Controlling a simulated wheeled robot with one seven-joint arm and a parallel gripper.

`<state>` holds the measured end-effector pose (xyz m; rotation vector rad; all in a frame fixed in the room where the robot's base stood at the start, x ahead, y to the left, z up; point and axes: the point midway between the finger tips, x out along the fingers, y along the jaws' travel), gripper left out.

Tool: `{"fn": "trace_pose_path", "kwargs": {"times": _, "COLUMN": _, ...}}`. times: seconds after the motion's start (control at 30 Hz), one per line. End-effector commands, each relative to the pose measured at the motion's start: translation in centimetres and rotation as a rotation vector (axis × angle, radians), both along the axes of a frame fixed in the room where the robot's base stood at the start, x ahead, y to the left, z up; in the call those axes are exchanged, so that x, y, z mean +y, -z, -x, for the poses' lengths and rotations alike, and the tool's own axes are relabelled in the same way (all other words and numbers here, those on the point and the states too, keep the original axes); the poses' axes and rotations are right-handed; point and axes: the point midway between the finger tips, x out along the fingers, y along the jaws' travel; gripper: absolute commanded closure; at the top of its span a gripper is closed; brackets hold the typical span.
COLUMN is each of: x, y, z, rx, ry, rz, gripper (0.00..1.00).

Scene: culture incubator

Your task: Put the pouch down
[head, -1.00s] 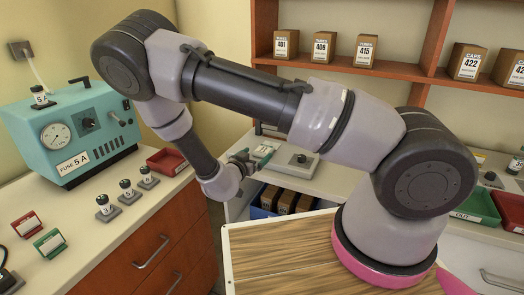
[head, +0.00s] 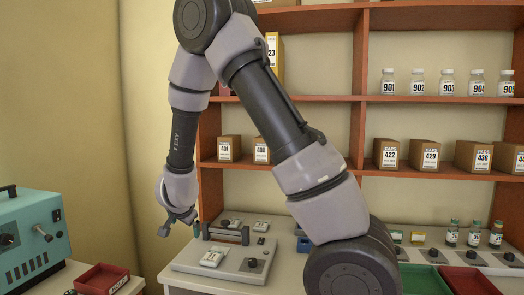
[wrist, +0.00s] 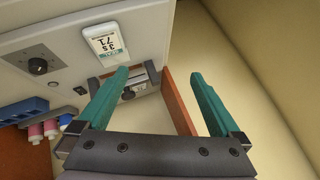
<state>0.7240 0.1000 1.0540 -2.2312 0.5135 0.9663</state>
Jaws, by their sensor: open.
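A small white pouch (head: 213,257) with a green edge lies flat on the pale grey bench unit (head: 190,258), left of its knob. In the wrist view a white pouch (wrist: 103,40) with a green strip and dark figures lies on the panel, left of the fingers.
A dark knob (head: 252,263) stands on the unit's panel. A teal machine (head: 28,240) and a red tray (head: 100,279) are at left. Shelves with boxes (head: 430,154) rise behind. Green and red trays (head: 437,280) and vials (head: 475,235) are at right.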

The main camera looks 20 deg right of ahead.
Motion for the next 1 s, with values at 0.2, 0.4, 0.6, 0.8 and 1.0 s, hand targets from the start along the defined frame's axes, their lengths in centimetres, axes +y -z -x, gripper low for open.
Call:
{"fn": "trace_pose_path", "kwargs": {"times": 0.2, "x": -1.9, "y": -10.9, "z": 1.7, "rx": 0.019, "ry": -0.15, "rz": -0.208, "gripper": 0.0}}
{"fn": "trace_pose_path", "kwargs": {"times": 0.4, "x": -5.3, "y": -19.3, "z": 6.7, "rx": 0.013, "ry": -0.306, "rz": -0.261, "gripper": 0.0}}
{"fn": "trace_pose_path", "kwargs": {"times": 0.6, "x": -9.9, "y": -25.0, "z": 14.2, "rx": 0.013, "ry": -0.419, "rz": -0.192, "gripper": 0.0}}
{"fn": "trace_pose_path", "kwargs": {"times": 0.8, "x": -13.8, "y": -27.1, "z": 21.5, "rx": 0.045, "ry": -0.451, "rz": -0.066, "gripper": 0.0}}
{"fn": "trace_pose_path", "kwargs": {"times": 1.0, "x": -15.6, "y": -27.3, "z": 25.1, "rx": 0.076, "ry": -0.442, "rz": 0.008, "gripper": 0.0}}
